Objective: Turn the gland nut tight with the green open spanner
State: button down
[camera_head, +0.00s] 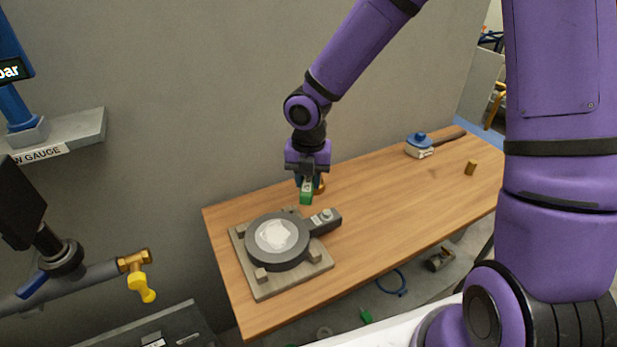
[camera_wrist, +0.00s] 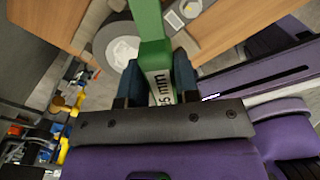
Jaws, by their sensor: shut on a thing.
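My gripper (camera_head: 307,182) is above the wooden table near the wall, pointing down. It is shut on the green spanner (camera_head: 306,196), whose lower part shows below the fingers. In the wrist view the green spanner (camera_wrist: 152,30) runs between the two blue fingers and out of the top edge; its white label ends in "mm". Its open end cannot be made out. At the lower left, a grey pipe carries a brass fitting (camera_head: 132,261) with a yellow handle (camera_head: 143,288). I cannot tell which part is the gland nut. My gripper is well apart from the pipe.
A round dark filter holder (camera_head: 262,255) with a white disc lies on a wooden frame (camera_head: 310,270) below my gripper. A blue-topped tool (camera_head: 420,143) and a brass cylinder (camera_head: 471,167) are farther right. The table's middle is clear.

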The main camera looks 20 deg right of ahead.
jog(key=shift+w+d+f, duration=0.1)
jog(key=shift+w+f, duration=0.15)
jog(key=shift+f, duration=0.55)
jog(key=shift+w+d+f, duration=0.1)
jog(key=shift+w+f, duration=0.1)
jog(key=shift+f, duration=0.65)
jog(key=shift+w+d+f, duration=0.1)
jog(key=shift+w+f, duration=0.15)
jog(key=shift+f, duration=0.55)
jog(key=shift+w+d, duration=0.3)
jog(key=shift+w, duration=0.4)
jog(key=shift+w+d, duration=0.25)
jog(key=shift+w, duration=0.4)
jog(key=shift+w+d, duration=0.3)
jog(key=shift+w, duration=0.4)
dwell(0.8)
jog(key=shift+w+a+m, duration=0.3)
jog(key=shift+a+m, duration=0.2)
jog(key=shift+m, duration=0.1)
jog(key=shift+w+a+m, duration=0.25)
jog(key=shift+a+m, duration=0.25)
jog(key=shift+m, duration=0.1)
